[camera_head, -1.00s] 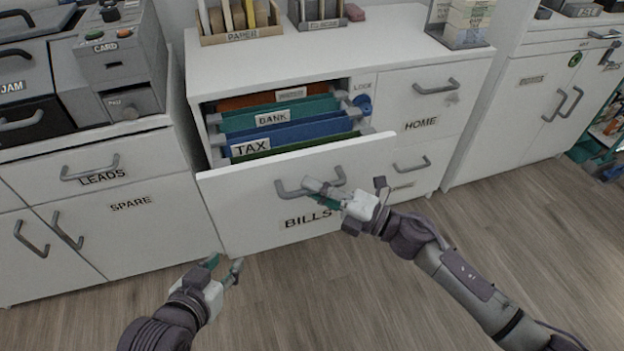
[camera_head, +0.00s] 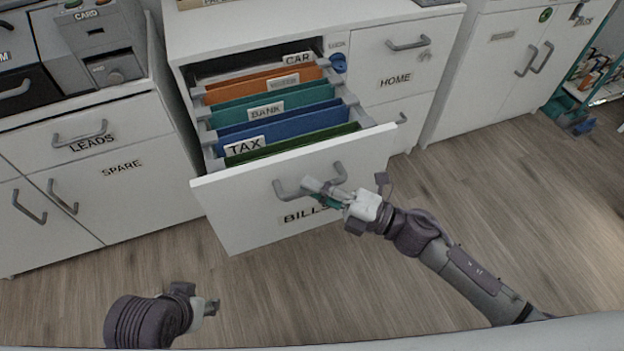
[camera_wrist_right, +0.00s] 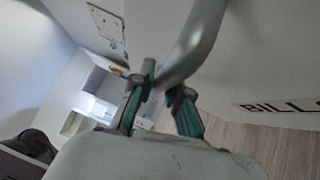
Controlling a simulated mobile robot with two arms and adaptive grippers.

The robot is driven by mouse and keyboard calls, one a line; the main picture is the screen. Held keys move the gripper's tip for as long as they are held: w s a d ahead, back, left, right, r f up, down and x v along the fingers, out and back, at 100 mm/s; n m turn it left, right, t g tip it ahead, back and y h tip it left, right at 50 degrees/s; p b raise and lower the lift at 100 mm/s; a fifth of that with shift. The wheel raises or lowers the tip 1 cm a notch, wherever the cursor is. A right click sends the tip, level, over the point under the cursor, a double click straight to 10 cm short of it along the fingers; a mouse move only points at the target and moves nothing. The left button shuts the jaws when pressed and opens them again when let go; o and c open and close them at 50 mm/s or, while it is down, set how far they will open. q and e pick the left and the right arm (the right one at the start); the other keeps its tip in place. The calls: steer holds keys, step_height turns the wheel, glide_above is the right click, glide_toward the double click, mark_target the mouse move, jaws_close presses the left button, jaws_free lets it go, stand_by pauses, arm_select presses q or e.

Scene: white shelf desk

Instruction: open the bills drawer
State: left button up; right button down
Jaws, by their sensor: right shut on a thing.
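The bills drawer (camera_head: 240,208) is pulled well out of the white desk, with its BILLS label low on the front. Hanging folders show inside it, labelled TAX, BANK and CAR, with another between them. My right gripper (camera_head: 325,192) is shut on the right part of the grey drawer handle (camera_head: 290,187). In the right wrist view, the green-padded fingers (camera_wrist_right: 160,105) are at the grey handle bar (camera_wrist_right: 195,40). My left gripper (camera_head: 208,306) is low at the left, above the floor, away from the drawer; its fingers are too small to read.
The LEADS drawer (camera_head: 80,135) and SPARE cabinet (camera_head: 120,190) stand at the left, shut. The HOME drawer (camera_head: 400,65) at the right is shut. Wood floor (camera_head: 270,290) lies clear in front of the open drawer.

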steer(key=shift+s, duration=0.15)
steer(key=shift+f, duration=0.1)
steer(key=c, duration=1.1)
jaws_free()
steer(key=shift+c, duration=0.2)
steer(key=shift+d, duration=0.15)
steer(key=v, duration=1.1)
steer(key=shift+s+d, duration=0.2)
steer(key=shift+d, duration=0.15)
